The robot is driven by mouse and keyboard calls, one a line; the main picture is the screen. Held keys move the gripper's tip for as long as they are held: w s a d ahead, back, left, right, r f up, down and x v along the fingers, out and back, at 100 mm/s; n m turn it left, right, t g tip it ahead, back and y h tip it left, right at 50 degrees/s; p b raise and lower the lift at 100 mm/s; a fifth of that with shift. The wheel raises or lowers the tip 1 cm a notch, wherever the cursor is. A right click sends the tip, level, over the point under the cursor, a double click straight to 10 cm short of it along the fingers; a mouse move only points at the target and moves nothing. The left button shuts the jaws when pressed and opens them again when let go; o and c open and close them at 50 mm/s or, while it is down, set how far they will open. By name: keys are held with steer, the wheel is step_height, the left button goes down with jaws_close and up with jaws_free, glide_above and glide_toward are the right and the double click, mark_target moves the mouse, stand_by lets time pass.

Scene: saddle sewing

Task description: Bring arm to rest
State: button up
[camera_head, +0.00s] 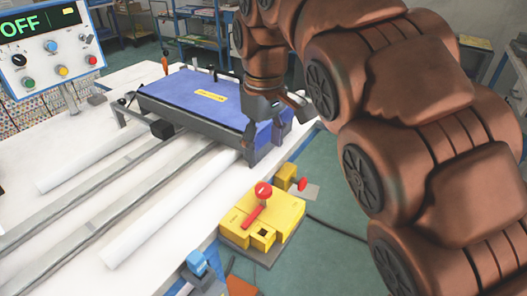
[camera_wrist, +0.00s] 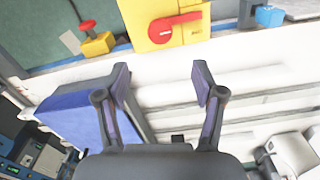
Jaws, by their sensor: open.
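My gripper (camera_head: 272,122) hangs from my brown arm over the right end of the blue-topped machine bed (camera_head: 190,92) in the head view. In the wrist view my gripper (camera_wrist: 162,72) has its two fingers spread wide, with nothing between them. The pale work table shows behind the gap. The blue bed (camera_wrist: 75,112) lies to the left of and behind the left finger there. I cannot tell the exact height of the fingers above the bed.
A yellow control box (camera_head: 262,222) with a red lever stands at the table's front edge, beside a smaller yellow switch (camera_head: 291,178). A blue knob unit (camera_head: 200,268) sits nearby. White rollers (camera_head: 170,215) and rails cross the table. A panel (camera_head: 45,45) reading OFF stands at left.

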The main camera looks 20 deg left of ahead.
steer(key=shift+r, duration=0.15)
stand_by(0.4)
steer(key=s+d+m+p, duration=0.2)
steer(key=d+m, duration=0.2)
steer(key=d, duration=0.7)
steer(key=s+d+m+p, duration=0.1)
steer(key=d+m+p, duration=0.15)
steer(key=d, duration=0.85)
steer(key=s+d+f+m+g+p, duration=0.1)
steer(key=s+d+f+m+p, duration=0.1)
steer(key=s+d, duration=0.4)
steer(key=s+d+f+m+p, duration=0.2)
steer(key=s+d+f+m, duration=0.3)
steer(key=s, duration=0.8)
steer(key=shift+d+f+g, duration=0.3)
steer(key=shift+d+g, duration=0.1)
steer(key=shift+d, duration=0.7)
